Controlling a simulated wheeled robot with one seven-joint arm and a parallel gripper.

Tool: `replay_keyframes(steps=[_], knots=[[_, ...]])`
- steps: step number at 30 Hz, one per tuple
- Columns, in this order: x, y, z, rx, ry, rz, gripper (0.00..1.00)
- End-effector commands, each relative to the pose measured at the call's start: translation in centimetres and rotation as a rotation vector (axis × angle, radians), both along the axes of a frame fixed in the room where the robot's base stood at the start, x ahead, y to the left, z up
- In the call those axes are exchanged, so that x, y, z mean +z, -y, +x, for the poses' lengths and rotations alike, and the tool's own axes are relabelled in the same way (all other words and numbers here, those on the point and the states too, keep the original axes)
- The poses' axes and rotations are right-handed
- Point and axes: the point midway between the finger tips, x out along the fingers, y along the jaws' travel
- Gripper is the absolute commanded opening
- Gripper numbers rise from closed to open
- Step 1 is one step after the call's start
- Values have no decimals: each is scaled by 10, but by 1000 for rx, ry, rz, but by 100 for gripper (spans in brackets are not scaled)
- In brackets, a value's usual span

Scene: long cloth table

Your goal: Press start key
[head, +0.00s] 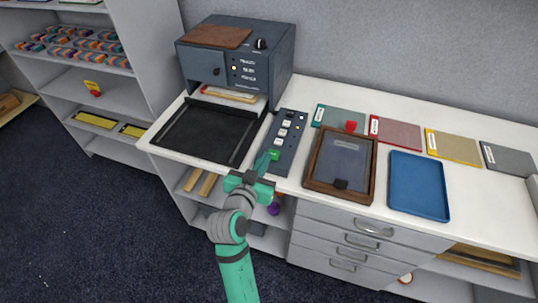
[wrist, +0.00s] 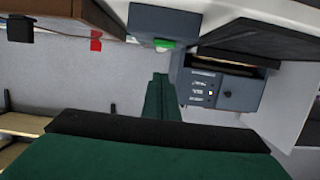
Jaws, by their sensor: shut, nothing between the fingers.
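A dark blue-grey control panel (head: 291,127) lies on the white table, with several pale keys in a row and a green key (head: 273,155) at its near end. I see no readable label on the green key. My gripper (head: 266,160) is shut and empty, its fingertips right beside the green key at the panel's near left edge. In the wrist view the panel (wrist: 150,20) and the green key (wrist: 164,43) show just beyond my closed fingers (wrist: 160,80). I cannot tell whether the tips touch the key.
A dark box-shaped machine (head: 238,55) with a small lit lamp stands behind a black tray (head: 205,131). Right of the panel are a brown framed tray (head: 312,170), a blue tray (head: 418,186) and several coloured folders along the back. Drawers (head: 350,238) sit below the table's front edge.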

Motion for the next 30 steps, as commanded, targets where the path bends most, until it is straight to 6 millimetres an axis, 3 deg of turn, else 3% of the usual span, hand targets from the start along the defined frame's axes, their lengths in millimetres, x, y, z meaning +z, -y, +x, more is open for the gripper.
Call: replay_keyframes(steps=[3, 10, 30], knots=[[5, -6, -19, 1, 1, 0, 0], [11, -13, -40, 1, 2, 0, 0], [13, -14, -43, 0, 3, 0, 0]])
